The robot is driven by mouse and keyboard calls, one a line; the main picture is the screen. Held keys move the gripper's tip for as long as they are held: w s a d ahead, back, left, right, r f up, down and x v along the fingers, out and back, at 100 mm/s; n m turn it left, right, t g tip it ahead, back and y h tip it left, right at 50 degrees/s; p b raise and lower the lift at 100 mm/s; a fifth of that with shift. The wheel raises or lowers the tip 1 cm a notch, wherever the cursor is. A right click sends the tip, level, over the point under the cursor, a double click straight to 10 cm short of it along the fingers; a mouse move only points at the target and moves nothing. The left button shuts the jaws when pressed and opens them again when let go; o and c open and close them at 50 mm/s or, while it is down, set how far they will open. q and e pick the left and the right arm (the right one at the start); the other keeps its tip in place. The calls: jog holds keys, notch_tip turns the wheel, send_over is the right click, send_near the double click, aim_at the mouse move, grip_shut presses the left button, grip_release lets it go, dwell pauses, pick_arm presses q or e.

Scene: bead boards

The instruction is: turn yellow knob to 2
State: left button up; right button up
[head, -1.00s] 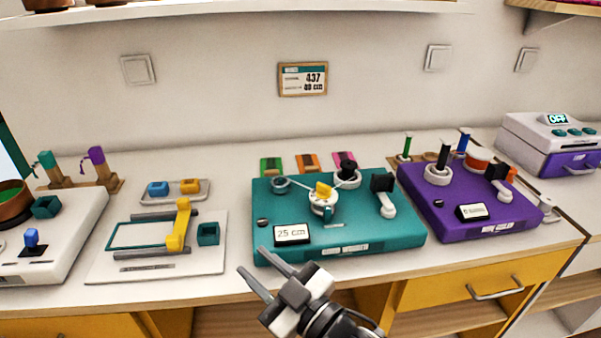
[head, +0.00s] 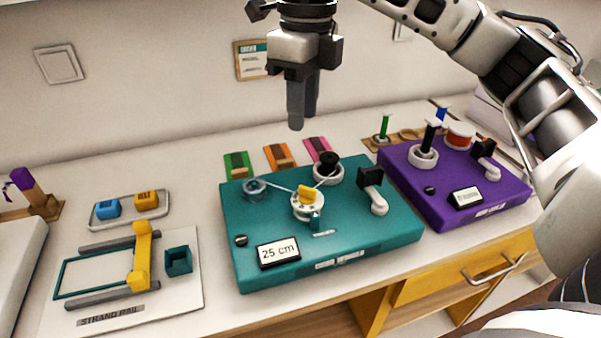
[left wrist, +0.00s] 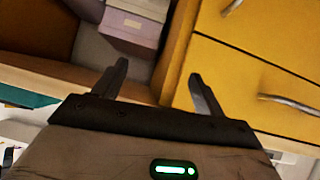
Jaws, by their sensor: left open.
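The yellow knob (head: 309,194) sits on a round white dial (head: 306,210) with small marks, near the middle of the teal board (head: 345,235). The dial marks are too small to read. My right gripper (head: 303,112) hangs fingers down above and behind the teal board, well clear of the knob. Its fingers overlap in the head view, so their gap is unclear. My left gripper (left wrist: 158,85) shows only in the left wrist view, open and empty, with yellow drawers and a shelf beyond it.
The teal board also bears a 25 cm display (head: 278,252), a black spool (head: 329,164) and a black-topped crank (head: 375,192). A purple board (head: 455,185) stands to the right. A strand rail board (head: 185,292) lies to the left.

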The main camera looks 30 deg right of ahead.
jog(key=d, duration=0.1)
send_near(308, 188)
jog(key=shift+h, duration=0.3)
jog(key=f, duration=0.8)
jog(key=shift+s+a+f, duration=0.1)
jog(key=shift+a+f, duration=0.15)
jog(key=shift+f, duration=0.1)
grip_shut()
